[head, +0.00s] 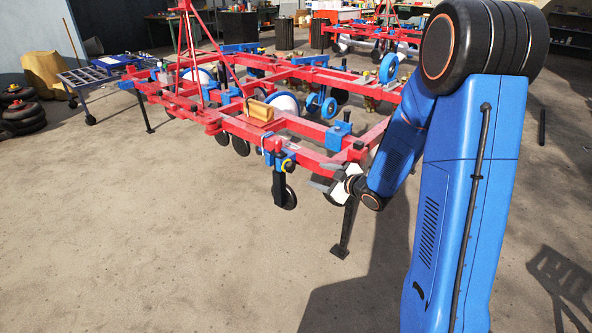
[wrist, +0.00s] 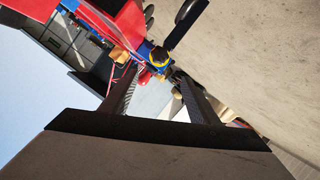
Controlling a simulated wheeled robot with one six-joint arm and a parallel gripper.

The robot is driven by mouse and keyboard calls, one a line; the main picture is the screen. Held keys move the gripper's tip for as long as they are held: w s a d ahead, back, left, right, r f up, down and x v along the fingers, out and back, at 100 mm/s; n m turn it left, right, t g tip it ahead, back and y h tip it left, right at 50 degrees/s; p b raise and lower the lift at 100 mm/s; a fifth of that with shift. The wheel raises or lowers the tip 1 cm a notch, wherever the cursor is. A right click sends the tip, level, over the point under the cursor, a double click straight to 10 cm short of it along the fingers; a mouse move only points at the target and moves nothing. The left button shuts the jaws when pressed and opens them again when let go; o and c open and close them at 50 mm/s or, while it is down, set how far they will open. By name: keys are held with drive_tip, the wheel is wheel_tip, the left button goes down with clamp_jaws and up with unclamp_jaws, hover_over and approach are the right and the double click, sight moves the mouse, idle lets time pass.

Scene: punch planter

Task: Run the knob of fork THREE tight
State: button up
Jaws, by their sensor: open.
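The red planter frame (head: 310,157) stands in the middle of the head view, and part of it shows in the wrist view (wrist: 120,25). My gripper (head: 318,177) is open at the frame's near right corner, and its fingers also show in the wrist view (wrist: 155,80). A yellow-ringed dark part (wrist: 159,55) on a blue bracket lies ahead of the fingertips, apart from them. A small red knob-like part (wrist: 144,77) shows between the fingers. No fork number is readable, so I cannot tell which knob belongs to fork THREE.
A black support leg (head: 344,230) stands below my gripper. A tan box (head: 257,110) sits on the frame. A blue cart (head: 95,75) stands at the left. The foreground floor is clear.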

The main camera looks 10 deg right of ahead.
drive_tip(key=n, duration=0.1)
approach(292, 168)
drive_tip(key=shift+t+h, duration=0.3)
drive_tip(key=shift+h, duration=0.1)
drive_tip(key=x, duration=0.9)
drive_tip(key=shift+a+f, duration=0.25)
drive_tip(key=c, duration=1)
